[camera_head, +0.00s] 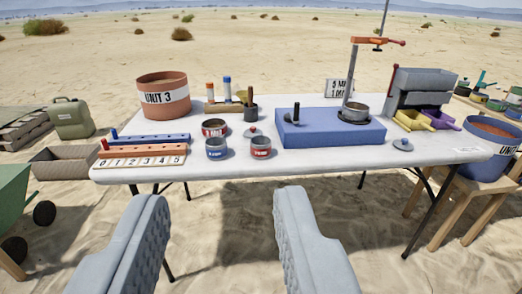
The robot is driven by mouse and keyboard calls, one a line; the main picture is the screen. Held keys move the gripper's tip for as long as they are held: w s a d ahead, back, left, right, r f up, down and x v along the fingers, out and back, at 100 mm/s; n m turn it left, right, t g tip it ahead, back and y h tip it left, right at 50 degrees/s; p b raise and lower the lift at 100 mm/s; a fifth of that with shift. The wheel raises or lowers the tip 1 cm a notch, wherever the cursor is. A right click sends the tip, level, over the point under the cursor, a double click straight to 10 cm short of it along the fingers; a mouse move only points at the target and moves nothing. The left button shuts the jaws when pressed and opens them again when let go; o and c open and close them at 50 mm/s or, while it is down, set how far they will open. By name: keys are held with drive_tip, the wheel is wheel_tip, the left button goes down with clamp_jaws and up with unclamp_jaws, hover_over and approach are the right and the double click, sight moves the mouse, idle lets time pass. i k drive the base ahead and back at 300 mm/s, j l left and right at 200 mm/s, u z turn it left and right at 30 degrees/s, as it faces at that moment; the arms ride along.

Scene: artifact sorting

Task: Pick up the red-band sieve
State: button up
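A small round grey container with a red band (261,147) stands near the front of the white table (330,165). It may be the red-band sieve. Another round container with a darker reddish band (214,127) stands behind it to the left, and one with a blue band (216,149) stands left of it. The lettering on the bands is too small to read surely. My gripper (220,200) is open and empty, its two fingers wide apart in the lower picture, below the table's front edge in view. Nothing hides the three containers from the front.
A terracotta "UNIT 3" bucket (164,98), a numbered rack (142,154) and a small lid (252,131) are on the table. A blue block (330,130) with a post and a grey drawer unit (420,88) stand right. The front middle strip is clear.

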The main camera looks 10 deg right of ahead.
sight(210, 127)
drive_tip(key=i+l, duration=1)
drive_tip(key=i+j+u, duration=0.05)
